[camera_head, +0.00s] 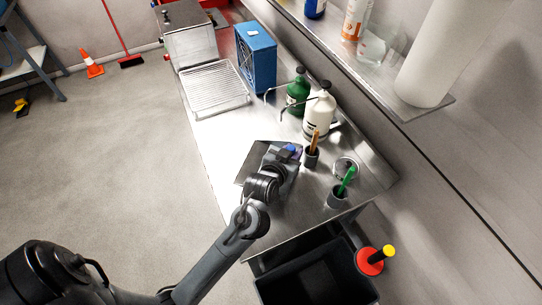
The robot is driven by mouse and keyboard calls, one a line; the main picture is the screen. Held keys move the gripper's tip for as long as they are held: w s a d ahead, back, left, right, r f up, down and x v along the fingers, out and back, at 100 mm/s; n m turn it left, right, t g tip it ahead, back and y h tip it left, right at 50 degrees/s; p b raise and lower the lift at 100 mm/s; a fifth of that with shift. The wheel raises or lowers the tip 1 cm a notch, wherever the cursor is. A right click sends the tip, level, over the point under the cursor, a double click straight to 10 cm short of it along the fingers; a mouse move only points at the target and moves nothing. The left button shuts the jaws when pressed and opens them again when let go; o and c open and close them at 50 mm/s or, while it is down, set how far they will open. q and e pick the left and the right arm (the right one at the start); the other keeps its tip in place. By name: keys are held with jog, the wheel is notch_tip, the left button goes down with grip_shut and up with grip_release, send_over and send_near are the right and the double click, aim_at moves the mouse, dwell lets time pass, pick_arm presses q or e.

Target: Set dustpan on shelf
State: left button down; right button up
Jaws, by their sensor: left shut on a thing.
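A dark grey dustpan (254,155) is at the front part of the steel counter, partly hidden behind my left gripper. My left gripper (288,154) is shut on the dustpan; a small blue part shows at its fingertips. I cannot tell whether the dustpan touches the counter or is just above it. The wall shelf (433,113) is at the upper right, above and behind the counter. It holds a white paper roll (440,55), a clear container (374,46) and bottles. My right gripper is not in view.
On the steel counter (215,130) stand a green bottle (298,92), a white pump bottle (319,116), small cups with brushes (338,198), a wire rack (214,88) and a blue box (256,57). A black bin (315,277) stands below. The floor at left is mostly clear.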

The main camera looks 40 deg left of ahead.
pick_arm(q)
send_over(280, 147)
jog(key=s, duration=0.4)
jog(key=f, duration=0.2)
jog(key=d+f, duration=0.1)
jog(key=f, duration=0.1)
jog(key=shift+f, duration=2.35)
jog(key=c, duration=1.3)
grip_release()
jog(key=shift+f, duration=0.2)
jog(key=o, duration=0.5)
jog(key=shift+a, duration=0.1)
jog(key=shift+r, duration=0.15)
